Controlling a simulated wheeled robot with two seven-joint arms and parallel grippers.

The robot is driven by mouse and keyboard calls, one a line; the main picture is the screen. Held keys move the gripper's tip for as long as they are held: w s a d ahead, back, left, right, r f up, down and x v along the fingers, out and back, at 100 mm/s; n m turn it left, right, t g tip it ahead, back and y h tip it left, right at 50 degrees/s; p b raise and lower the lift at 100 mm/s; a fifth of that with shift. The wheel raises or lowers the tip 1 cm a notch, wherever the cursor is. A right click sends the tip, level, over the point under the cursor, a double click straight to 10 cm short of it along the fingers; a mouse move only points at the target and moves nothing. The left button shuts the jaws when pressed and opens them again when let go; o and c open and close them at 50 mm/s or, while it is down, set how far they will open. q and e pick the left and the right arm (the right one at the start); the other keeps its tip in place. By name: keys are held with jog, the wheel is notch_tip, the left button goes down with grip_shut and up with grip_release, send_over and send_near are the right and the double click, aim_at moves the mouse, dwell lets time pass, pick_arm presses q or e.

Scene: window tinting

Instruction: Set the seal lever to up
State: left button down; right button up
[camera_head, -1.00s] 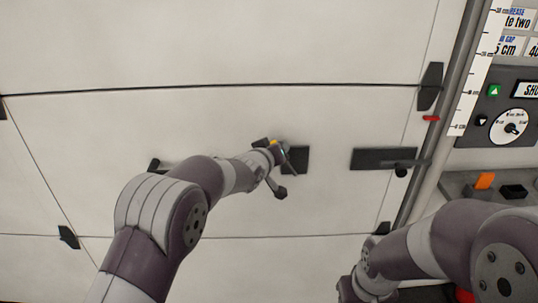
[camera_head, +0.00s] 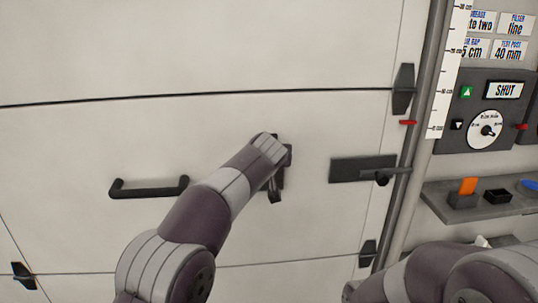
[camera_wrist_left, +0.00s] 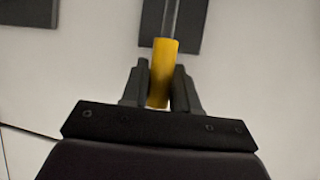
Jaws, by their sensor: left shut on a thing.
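In the left wrist view, a lever has a thin metal rod (camera_wrist_left: 171,18) running from a dark plate (camera_wrist_left: 199,35) to a yellow grip (camera_wrist_left: 161,70). My left gripper (camera_wrist_left: 160,88) is shut on that yellow grip, one black finger on each side. In the head view, my left arm reaches to the dark plate (camera_head: 287,156) in the middle of the pale door. My wrist hides the lever and most of the gripper there, so I cannot tell which way the lever points. My right arm shows at the lower right, but its gripper is out of view.
A black bar handle (camera_head: 150,188) is on the door at left. A dark latch plate with a handle (camera_head: 345,169) is right of the lever. A grey pole (camera_head: 413,150), control panel (camera_head: 492,95) and shelf (camera_head: 485,208) with small items stand at right.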

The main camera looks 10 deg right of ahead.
dwell(0.3)
pick_arm(q)
jog(key=c, duration=1.1)
grip_release()
jog(key=shift+c, duration=0.2)
jog(key=shift+o, duration=1.1)
jog(key=shift+d+f, duration=0.1)
jog(key=shift+d, duration=0.05)
jog(key=shift+s, duration=0.25)
jog(key=b+v, duration=0.3)
jog(key=v, duration=0.9)
jog(key=shift+r, duration=0.25)
